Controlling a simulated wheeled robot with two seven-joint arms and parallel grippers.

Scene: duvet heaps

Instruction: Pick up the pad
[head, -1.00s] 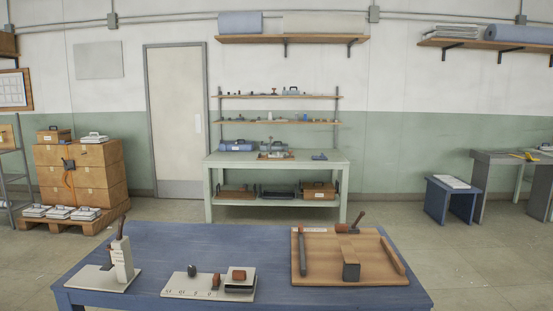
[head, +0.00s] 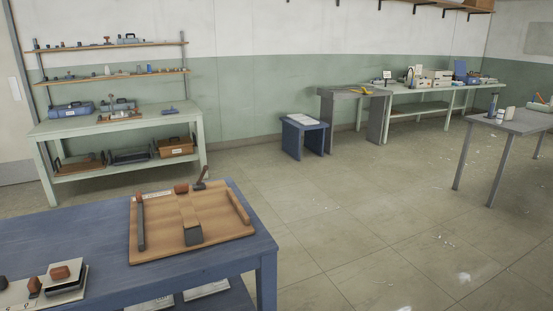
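I cannot tell for certain which thing is the pad. On the near blue table (head: 90,240), a flat dark-based piece with a pale top (head: 72,274) and a red-brown block on it sits at the lower left, on a pale marked board (head: 18,294) cut by the frame edge. A white flat slab (head: 303,120) lies on a small blue stool (head: 296,139) further back. Neither of my grippers is in view.
A wooden tray (head: 225,249) on the blue table holds a dark bar, a grey-ended block and a handled tool. A pale green bench (head: 60,130) stands behind. A grey table (head: 520,122) is at right. Open tiled floor (head: 370,225) lies between.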

